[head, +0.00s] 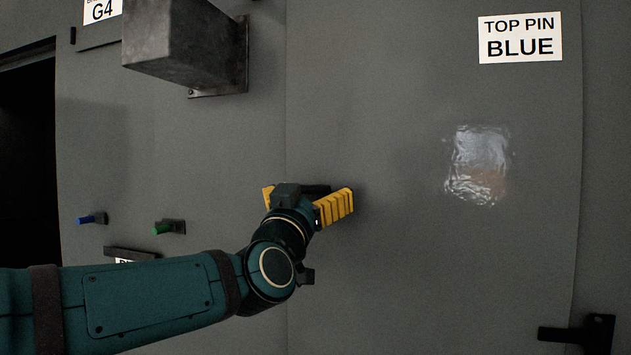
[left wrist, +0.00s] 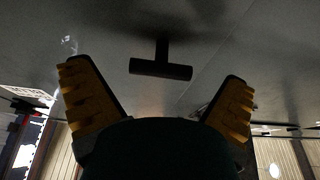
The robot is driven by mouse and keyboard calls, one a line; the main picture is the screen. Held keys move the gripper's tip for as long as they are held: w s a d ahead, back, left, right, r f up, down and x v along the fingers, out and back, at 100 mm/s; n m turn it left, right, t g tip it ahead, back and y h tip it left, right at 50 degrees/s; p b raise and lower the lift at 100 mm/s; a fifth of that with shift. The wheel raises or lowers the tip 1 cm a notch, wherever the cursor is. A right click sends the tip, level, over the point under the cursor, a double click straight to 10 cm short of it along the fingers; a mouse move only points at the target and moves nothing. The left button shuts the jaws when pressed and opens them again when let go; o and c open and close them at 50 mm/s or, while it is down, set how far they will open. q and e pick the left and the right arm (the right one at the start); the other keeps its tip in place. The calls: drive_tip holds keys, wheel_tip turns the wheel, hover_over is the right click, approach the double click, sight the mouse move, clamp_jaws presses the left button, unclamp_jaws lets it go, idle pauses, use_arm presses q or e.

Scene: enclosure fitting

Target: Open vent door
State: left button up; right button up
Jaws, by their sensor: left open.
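My left gripper (head: 308,198) is open, its yellow fingers spread close to a grey wall panel (head: 400,270). I cannot tell whether this panel is the vent door. In the left wrist view, a black T-shaped handle (left wrist: 161,69) stands out from the grey surface. It lies beyond and between the open fingers of the left gripper (left wrist: 157,75), with a gap on both sides. In the head view the handle is mostly hidden behind the gripper. The right gripper does not show.
A grey box (head: 185,45) juts out above my left arm. A blue pin (head: 86,219) and a green pin (head: 163,229) stick out at left. A "TOP PIN BLUE" label (head: 520,37) and a black latch-like part (head: 590,335) are at right. A dark opening (head: 25,160) is far left.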

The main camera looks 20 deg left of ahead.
use_arm(q)
drive_tip(key=shift+x, duration=1.85)
drive_tip(key=c, duration=1)
drive_tip(key=shift+c, duration=0.2)
